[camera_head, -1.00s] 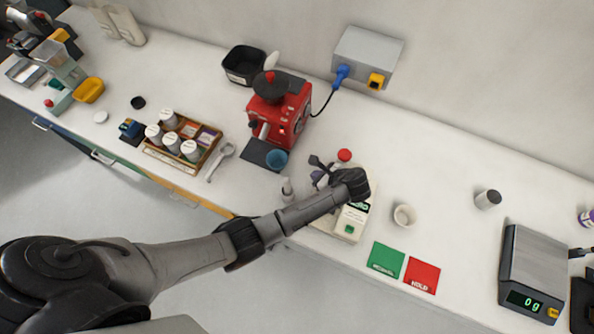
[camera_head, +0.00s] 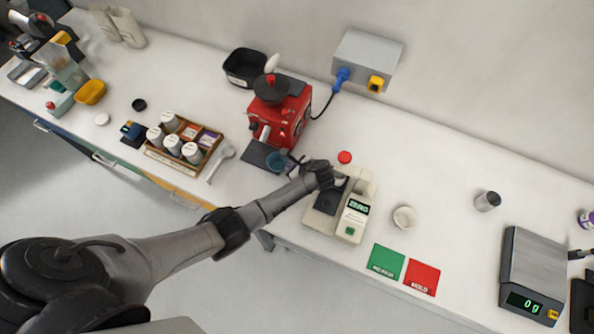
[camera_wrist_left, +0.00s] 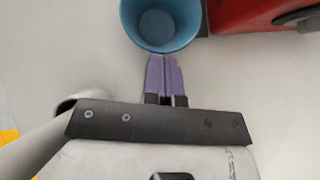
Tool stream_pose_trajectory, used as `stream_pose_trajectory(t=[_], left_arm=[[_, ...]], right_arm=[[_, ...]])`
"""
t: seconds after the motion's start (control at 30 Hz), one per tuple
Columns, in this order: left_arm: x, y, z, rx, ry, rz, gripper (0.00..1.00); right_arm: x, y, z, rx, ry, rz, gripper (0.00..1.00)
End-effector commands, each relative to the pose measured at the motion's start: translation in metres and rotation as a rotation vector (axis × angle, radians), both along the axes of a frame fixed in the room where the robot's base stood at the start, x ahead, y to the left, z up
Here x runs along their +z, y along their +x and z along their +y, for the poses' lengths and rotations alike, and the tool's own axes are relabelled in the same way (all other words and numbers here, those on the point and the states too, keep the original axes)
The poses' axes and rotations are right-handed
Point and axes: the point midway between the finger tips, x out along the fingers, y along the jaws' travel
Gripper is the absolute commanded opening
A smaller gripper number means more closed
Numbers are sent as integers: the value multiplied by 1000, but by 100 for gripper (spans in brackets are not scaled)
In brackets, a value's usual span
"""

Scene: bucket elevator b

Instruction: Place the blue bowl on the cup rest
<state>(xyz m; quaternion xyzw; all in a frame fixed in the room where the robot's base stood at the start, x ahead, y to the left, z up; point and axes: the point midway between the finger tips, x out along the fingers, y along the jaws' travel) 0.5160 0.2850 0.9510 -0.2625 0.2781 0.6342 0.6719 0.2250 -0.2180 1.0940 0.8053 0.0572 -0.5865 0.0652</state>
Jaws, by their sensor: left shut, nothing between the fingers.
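The blue bowl (camera_head: 277,161) stands by the dark flat pad (camera_head: 254,152) in front of the red machine (camera_head: 281,113). I cannot tell whether this pad is the cup rest. The bowl also shows from above at the top of the left wrist view (camera_wrist_left: 161,22), and looks empty. My left gripper (camera_head: 293,166) is just right of the bowl. In the left wrist view, its purple fingers (camera_wrist_left: 163,60) are together and empty, with the tips close to the bowl's near rim. Whether they touch it is unclear. My right gripper is not seen.
A pale device with a dark platform (camera_head: 329,199) and display lies below my left wrist. A red cap (camera_head: 345,157) and white cup (camera_head: 404,217) stand nearby. A rack of jars (camera_head: 184,144) and a spoon (camera_head: 221,162) are left.

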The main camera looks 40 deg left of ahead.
Motion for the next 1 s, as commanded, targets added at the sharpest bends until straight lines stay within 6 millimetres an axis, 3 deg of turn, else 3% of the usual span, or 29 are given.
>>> stream_pose_trajectory(t=[0.4, 0.73, 1.0], left_arm=[[0, 0, 3, 1, 0, 1, 0], [2, 3, 64, 2, 1, 2, 0], [0, 4, 76, 1, -1, 1, 0]], right_arm=[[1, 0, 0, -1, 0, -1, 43], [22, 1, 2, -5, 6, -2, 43], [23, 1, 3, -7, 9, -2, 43]])
